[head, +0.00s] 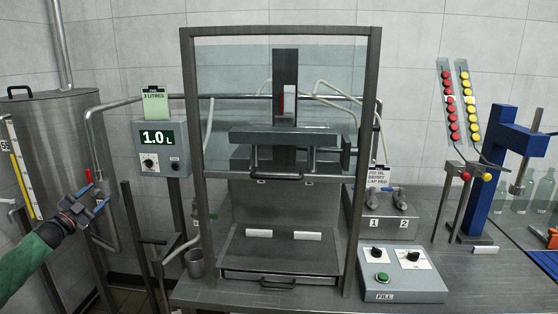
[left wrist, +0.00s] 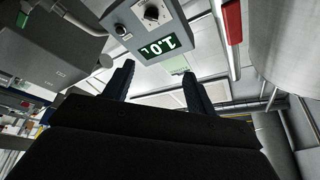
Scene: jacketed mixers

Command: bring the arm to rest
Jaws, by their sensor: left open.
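My left gripper (head: 84,207) is at the left of the head view, on an arm with a green sleeve. It is beside a pipe valve with a red handle (head: 82,190), in front of the steel tank (head: 50,140); I cannot tell whether it touches the pipe. In the left wrist view its two dark fingers (left wrist: 157,85) stand apart with nothing between them. The red handle also shows in the left wrist view (left wrist: 231,20), to the right of the fingers. My right gripper is in neither view.
A display box reading 1.0 L (head: 160,146) stands right of the gripper. A framed machine with a clear guard (head: 340,75) fills the middle. A fill control box (head: 402,275) and a blue capper stand (head: 487,170) are on the bench to the right.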

